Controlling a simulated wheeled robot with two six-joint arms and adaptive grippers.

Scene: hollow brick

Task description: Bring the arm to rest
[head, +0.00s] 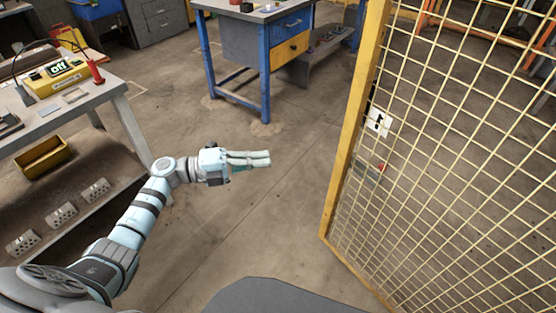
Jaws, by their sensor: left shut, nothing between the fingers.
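My left arm comes in from the lower left of the head view and stretches out over the bare floor. Its gripper (262,159) points to the right, with the fingers together and nothing between them. It is apart from the bench and the fence. My right gripper does not show. Several hollow bricks, grey blocks with holes, lie on the lower level of the left bench; one brick (95,191) is the closest of them to my arm.
A workbench (115,86) stands at the left, with a yellow device (58,78) on it and a yellow bin (42,157) below. A blue-legged table (240,50) stands at the back. A yellow mesh fence (347,130) closes off the right. The middle floor is clear.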

